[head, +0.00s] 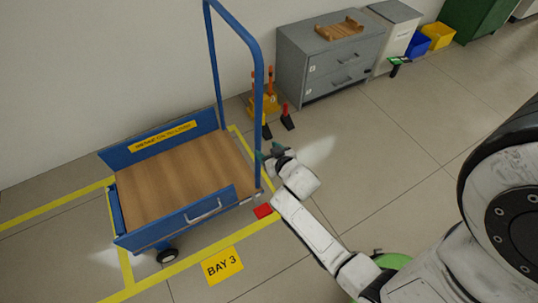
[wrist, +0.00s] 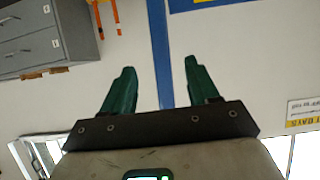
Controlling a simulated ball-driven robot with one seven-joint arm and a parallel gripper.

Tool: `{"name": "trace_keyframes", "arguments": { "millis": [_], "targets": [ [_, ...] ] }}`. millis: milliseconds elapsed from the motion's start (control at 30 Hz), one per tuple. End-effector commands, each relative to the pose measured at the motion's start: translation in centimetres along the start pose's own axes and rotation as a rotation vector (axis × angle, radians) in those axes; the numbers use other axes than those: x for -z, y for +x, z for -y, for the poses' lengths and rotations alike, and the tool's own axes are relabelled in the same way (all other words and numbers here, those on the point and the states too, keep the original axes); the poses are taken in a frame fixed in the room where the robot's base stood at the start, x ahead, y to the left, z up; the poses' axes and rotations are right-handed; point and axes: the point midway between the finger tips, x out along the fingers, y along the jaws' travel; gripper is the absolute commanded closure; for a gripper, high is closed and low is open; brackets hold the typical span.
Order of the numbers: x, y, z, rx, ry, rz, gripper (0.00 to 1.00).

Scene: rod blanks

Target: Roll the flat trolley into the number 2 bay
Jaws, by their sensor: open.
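The flat trolley (head: 185,180) has a wooden deck, low blue side panels and a tall blue push handle (head: 258,90). It stands inside yellow floor lines beside a floor label reading BAY 3 (head: 222,265). My gripper (head: 272,152) is beside the handle's nearer upright in the head view. In the wrist view my gripper (wrist: 158,66) has its green fingers apart, with the blue upright (wrist: 157,35) showing between them. I cannot tell how deep the upright sits between the fingers. A red pedal (head: 263,211) sticks out low at the trolley's handle end. No number 2 marking shows.
A grey drawer cabinet (head: 330,60) with a wooden tray (head: 339,29) on top stands by the wall. Orange and yellow equipment (head: 265,100) stands between it and the trolley. Blue (head: 418,44) and yellow bins (head: 438,35) are farther right. Floor right of the trolley is mostly clear.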

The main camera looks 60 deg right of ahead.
Motion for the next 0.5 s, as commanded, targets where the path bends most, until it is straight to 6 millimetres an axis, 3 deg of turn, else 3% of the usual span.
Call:
{"name": "trace_keyframes", "arguments": {
  "millis": [500],
  "targets": [
    [-0.1,7.9,0.0,0.0,-0.001,-0.001,0.4]
  ]
}}
